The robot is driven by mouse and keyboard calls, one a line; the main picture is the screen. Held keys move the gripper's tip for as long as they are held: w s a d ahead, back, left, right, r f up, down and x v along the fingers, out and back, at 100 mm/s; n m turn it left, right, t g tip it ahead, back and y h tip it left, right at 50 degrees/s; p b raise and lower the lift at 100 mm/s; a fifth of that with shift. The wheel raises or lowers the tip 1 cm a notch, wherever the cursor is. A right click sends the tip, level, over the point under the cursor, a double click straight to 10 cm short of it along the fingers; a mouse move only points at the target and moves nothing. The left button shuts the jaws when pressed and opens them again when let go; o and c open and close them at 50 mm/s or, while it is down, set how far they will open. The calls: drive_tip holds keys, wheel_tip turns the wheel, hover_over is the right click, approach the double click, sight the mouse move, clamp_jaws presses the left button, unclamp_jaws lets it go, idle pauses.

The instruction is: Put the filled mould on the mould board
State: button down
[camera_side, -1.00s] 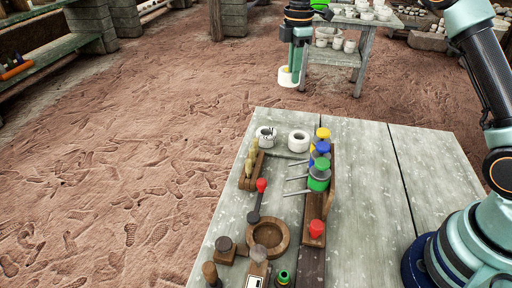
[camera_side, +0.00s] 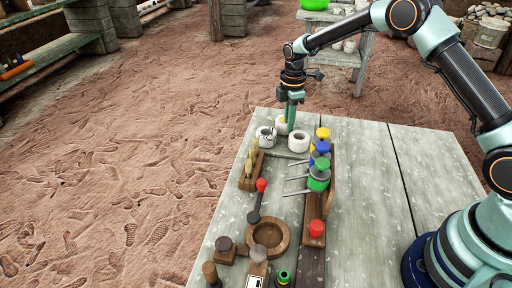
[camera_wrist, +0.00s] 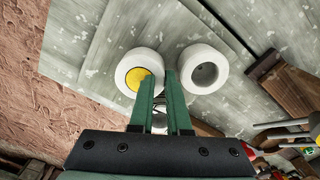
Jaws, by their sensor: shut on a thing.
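The filled mould, a white ring with a yellow fill, hangs at the tip of my gripper (camera_side: 286,118). The mould (camera_side: 281,125) shows at the table's far end, close behind two other white moulds. In the wrist view the filled mould (camera_wrist: 128,62) is upright, with my gripper (camera_wrist: 163,78) shut on its right wall. A thin grey board (camera_side: 291,155), seemingly the mould board, lies under the left white mould (camera_side: 265,141) and the right white mould (camera_side: 299,144). Whether the filled mould touches the board or hangs above it, I cannot tell.
A wooden rack with yellow, blue and green-topped tools (camera_side: 319,178) stands just right of the moulds. A wooden bowl (camera_side: 268,237) and a red-knobbed tool (camera_side: 257,203) lie nearer. The right side of the table (camera_side: 375,180) is clear.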

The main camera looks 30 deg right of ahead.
drive_tip(key=shift+f, duration=0.2)
drive_tip(key=shift+f, duration=0.15)
drive_tip(key=c, duration=1.2)
unclamp_jaws()
drive_tip(key=shift+o, duration=0.2)
